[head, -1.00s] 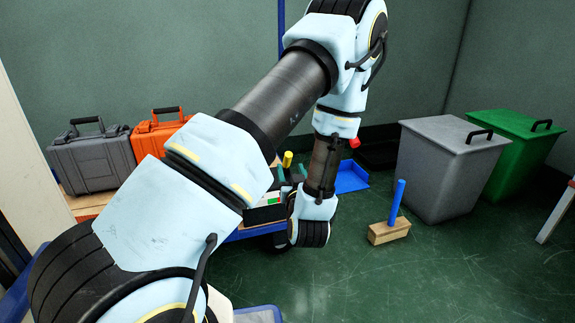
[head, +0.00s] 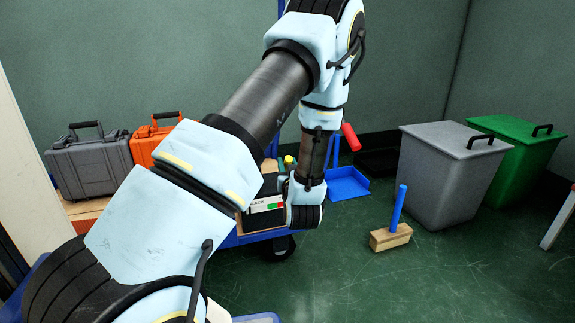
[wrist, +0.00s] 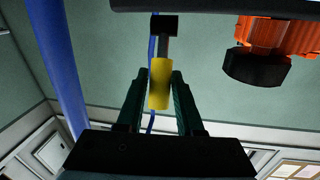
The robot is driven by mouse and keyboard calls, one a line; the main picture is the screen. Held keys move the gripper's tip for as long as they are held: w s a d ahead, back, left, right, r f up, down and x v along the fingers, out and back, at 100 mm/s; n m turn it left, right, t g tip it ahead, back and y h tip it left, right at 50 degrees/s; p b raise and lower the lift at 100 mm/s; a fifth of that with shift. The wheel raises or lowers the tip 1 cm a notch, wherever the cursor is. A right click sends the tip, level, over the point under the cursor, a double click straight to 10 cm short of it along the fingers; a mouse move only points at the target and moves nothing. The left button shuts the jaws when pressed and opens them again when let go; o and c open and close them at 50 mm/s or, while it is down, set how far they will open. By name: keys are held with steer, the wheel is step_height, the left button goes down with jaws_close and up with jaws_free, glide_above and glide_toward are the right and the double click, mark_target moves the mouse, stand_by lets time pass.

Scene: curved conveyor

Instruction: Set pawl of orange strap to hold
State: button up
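In the wrist view my gripper (wrist: 158,75) has its two dark green fingers apart. A yellow grip (wrist: 159,85) on a grey shaft with a black block shows between the fingers in the picture; I see no clear contact. In the head view the yellow piece (head: 288,160) shows just left of my forearm, above a blue cart (head: 262,236). An orange object with a black part (wrist: 268,40) is at the upper right of the wrist view. I cannot make out an orange strap or its pawl. My arm hides much of the cart.
A grey case (head: 90,163) and an orange case (head: 146,149) stand at the left. A blue post (wrist: 58,65) crosses the wrist view.

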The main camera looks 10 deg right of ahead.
jaws_close()
stand_by(1.0)
